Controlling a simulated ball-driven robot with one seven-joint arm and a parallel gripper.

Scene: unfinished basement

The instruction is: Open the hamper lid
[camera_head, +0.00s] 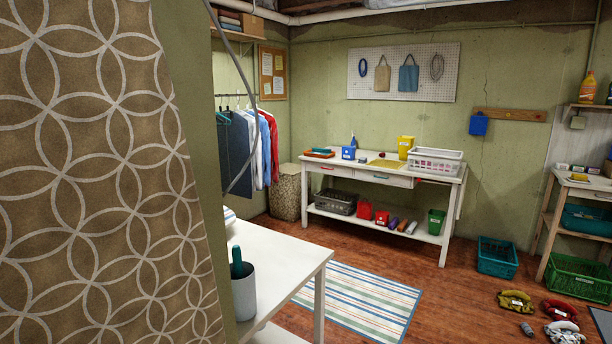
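A tan, speckled box that looks like the hamper (286,196) stands on the floor in the back left corner, between the hanging clothes and the white workbench. Its top looks covered and level, so the lid appears closed, but it is small and far off. The clothes and the near green wall edge are close to its left side. My gripper is not in view.
A brown patterned panel (95,180) fills the near left. The workbench (345,172) is at the back. A striped rug (360,298) lies on open floor; loose items (515,300) lie at right.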

